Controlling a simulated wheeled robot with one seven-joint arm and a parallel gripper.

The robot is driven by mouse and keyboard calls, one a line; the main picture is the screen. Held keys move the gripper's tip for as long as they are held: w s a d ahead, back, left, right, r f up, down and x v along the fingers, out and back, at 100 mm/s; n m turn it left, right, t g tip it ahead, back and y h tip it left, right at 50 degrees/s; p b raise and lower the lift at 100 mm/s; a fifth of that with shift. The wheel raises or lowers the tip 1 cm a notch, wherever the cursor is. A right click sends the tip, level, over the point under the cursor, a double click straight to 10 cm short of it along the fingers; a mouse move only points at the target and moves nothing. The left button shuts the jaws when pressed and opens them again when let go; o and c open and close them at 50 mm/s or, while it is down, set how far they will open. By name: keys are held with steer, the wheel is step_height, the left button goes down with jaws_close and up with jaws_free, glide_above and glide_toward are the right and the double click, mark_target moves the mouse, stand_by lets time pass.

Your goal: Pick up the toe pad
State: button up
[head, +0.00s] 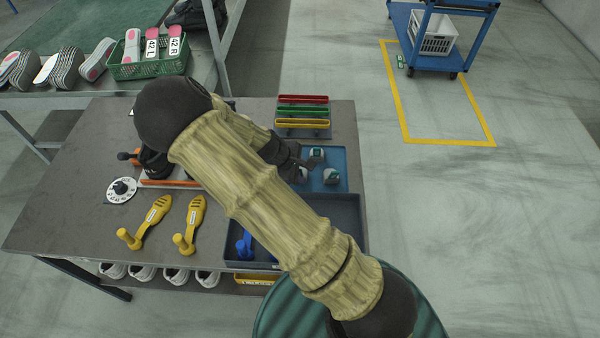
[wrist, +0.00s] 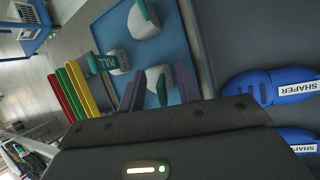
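The blue tray (head: 340,158) on the table's right side holds a few small white pieces with teal parts. In the wrist view they are an upper piece (wrist: 143,22), a piece by a teal tab marked PULL (wrist: 104,63), and a piece (wrist: 157,76) between my fingers. No piece is labelled toe pad, so I cannot tell which one it is. My gripper (wrist: 160,90) is open, with its fingers on either side of the last piece and no clear contact. In the head view my arm hides much of the gripper (head: 300,163).
A dark tray (head: 335,215) with blue shapers (wrist: 270,88) lies beside the blue tray. Red, green and yellow bars (head: 303,111) stand behind. Yellow tools (head: 190,224) and a white dial (head: 122,190) lie left. A green basket (head: 150,68) stands on the back shelf.

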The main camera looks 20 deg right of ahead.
steer(key=shift+c, duration=0.2)
jaws_close()
stand_by(0.3)
step_height(320, 180, up, 10)
steer(key=shift+r, duration=0.1)
stand_by(0.4)
stand_by(0.6)
